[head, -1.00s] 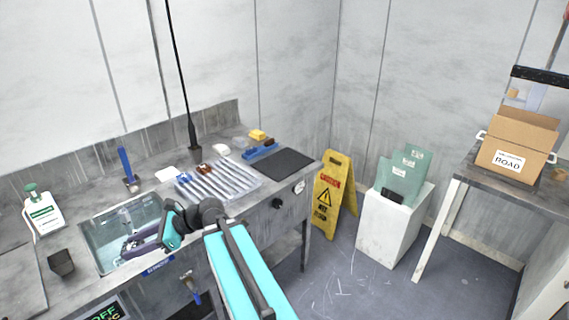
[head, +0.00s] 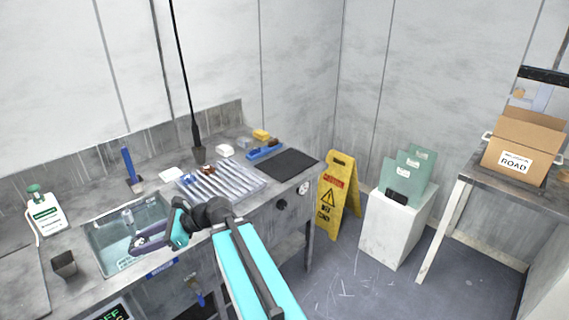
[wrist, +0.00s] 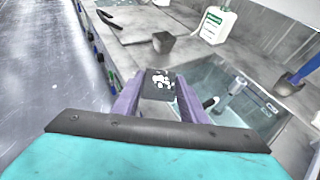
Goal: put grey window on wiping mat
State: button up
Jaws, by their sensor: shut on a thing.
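My gripper (head: 140,245) has purple fingers and reaches over the front part of the sink. In the wrist view the fingers (wrist: 158,88) are shut on a small dark grey piece with white specks (wrist: 159,78), which I take to be the grey window. In the head view I cannot make the piece out at the fingertips. A flat dark mat (head: 288,163), likely the wiping mat, lies bare at the right end of the bench, well to the right of my gripper.
The sink (head: 160,207) holds a fitting. A dark cup (head: 64,264) and a white bottle (head: 46,213) stand left. A yellow sign (head: 338,195) stands on the floor.

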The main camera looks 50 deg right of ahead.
aim_at(287, 162)
jog(key=u, duration=0.05)
jog(key=i, duration=0.95)
jog(key=z, duration=0.05)
